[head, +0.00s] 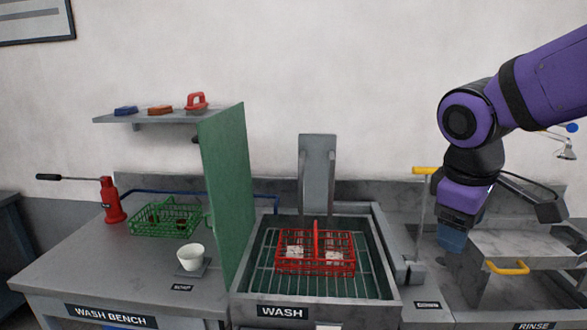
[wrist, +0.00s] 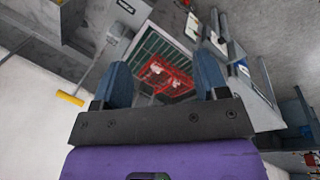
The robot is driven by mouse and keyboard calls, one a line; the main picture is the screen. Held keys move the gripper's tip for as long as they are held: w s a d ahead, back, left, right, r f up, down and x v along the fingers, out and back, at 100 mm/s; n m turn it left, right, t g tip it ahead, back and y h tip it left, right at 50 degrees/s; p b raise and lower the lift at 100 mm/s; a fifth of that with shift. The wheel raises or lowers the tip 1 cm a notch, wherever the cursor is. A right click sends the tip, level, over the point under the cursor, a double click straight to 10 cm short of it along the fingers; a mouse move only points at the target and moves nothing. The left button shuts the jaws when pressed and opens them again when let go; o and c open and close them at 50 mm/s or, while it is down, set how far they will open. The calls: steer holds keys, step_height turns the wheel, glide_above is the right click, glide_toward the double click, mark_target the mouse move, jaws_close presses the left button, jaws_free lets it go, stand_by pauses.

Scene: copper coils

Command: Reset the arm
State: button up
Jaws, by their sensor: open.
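My purple arm hangs down at the right in the head view. My gripper (head: 452,240) has blue fingers and points down above the bench, between the wash basin and the rinse side. In the wrist view my gripper (wrist: 160,85) shows its two blue fingers spread apart with nothing between them. A red basket (head: 316,252) with white pieces in it sits in the wash basin (head: 262,285), to the left of my gripper. The basket also shows beyond the fingers in the wrist view (wrist: 178,80).
A yellow-ended handle (head: 424,170) stands close to my gripper's left. A lidded rinse unit (head: 520,243) with a yellow handle is at the right. A green panel (head: 228,190) stands left of the basin.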

steer(key=s+d+r+m+t+y, duration=0.1)
steer(key=s+d+r+m, duration=0.1)
steer(key=s+m, duration=0.2)
steer(key=s+d+r+m+t+y, duration=0.1)
steer(key=s+d+r+m+t, duration=0.1)
steer(key=s+m, duration=0.2)
steer(key=shift+s+d+t, duration=0.3)
steer(key=shift+s+d, duration=0.1)
steer(key=shift+s, duration=0.6)
steer(key=shift+r, duration=0.1)
